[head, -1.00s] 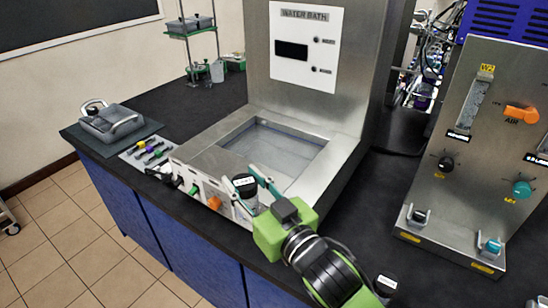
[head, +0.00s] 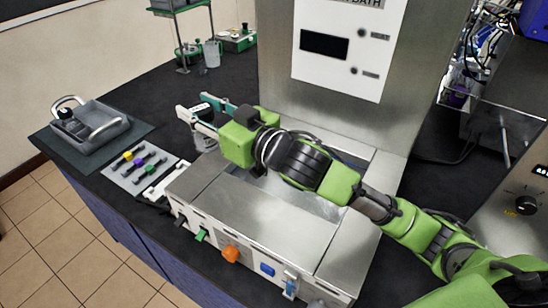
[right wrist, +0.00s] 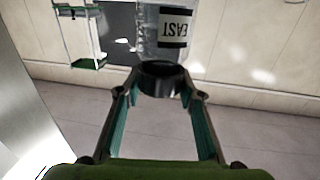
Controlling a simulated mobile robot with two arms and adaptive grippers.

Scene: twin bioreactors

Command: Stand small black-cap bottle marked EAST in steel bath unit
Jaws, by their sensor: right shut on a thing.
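The small EAST bottle shows in the right wrist view (right wrist: 163,30), clear with a black cap (right wrist: 160,78) and a white label. That picture is upside down, so the bottle hangs roughly upright. My right gripper (head: 194,107) is shut on its cap. The gripper is beyond the left edge of the steel bath unit (head: 262,205), high above the black counter. My right arm crosses over the bath and hides much of its basin. My left gripper is out of view.
A grey tray (head: 92,137) with handles sits on a dark mat at the left. A white rack with coloured clips (head: 140,170) lies between it and the bath. A green-shelved stand (head: 184,48) and a jug (head: 212,53) stand at the back.

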